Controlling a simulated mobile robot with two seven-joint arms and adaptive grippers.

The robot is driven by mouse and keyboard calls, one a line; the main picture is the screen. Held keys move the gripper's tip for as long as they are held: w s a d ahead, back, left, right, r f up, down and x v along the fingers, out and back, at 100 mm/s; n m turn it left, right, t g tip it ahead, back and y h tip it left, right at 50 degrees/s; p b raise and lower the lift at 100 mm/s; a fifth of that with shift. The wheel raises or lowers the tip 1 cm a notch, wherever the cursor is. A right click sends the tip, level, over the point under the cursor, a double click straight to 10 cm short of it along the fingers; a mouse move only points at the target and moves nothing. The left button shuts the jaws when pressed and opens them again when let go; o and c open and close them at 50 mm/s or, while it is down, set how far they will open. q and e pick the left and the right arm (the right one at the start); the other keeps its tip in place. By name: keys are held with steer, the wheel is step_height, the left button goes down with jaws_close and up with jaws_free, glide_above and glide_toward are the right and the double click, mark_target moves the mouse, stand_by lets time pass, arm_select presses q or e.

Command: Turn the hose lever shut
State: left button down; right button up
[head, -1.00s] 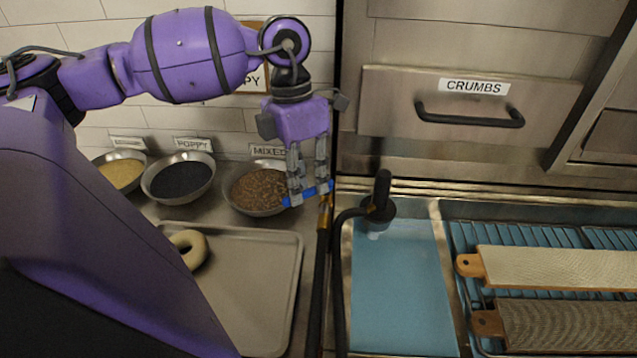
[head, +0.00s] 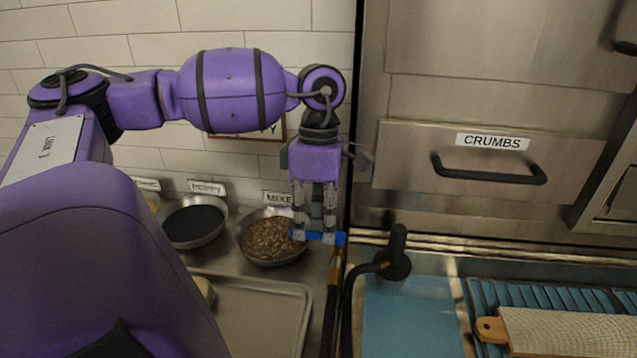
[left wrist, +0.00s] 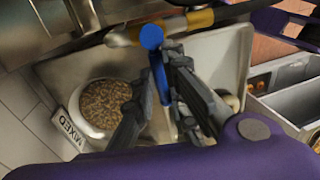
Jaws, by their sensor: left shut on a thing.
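The blue hose lever (head: 341,238) sits at the brass fitting (head: 337,264) on the dark hose (head: 331,305). It sticks out to the left, across the hose, and looks about level in the head view. My left gripper (head: 315,234) points down and is shut on the lever, its fingers hiding the middle of it. In the left wrist view the lever (left wrist: 152,40) runs between the fingers of my left gripper (left wrist: 158,98), its round end beside the yellow fitting (left wrist: 192,20). My right gripper is not in view.
A tray (head: 268,312) lies below. The black faucet-like handle (head: 396,255) and blue water basin (head: 407,312) are to the right, under the CRUMBS drawer (head: 488,165).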

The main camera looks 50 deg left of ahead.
arm_select(q)
steer(key=shift+w+r, duration=0.1)
stand_by(0.3)
steer(key=c, duration=1.8)
jaws_free()
steer(key=shift+o, duration=0.2)
step_height(320, 180, up, 12)
steer(key=w+a, duration=0.1)
steer(key=shift+w+a+f, duration=0.2)
steer(key=shift+w+a, duration=0.1)
steer(key=shift+w, duration=0.1)
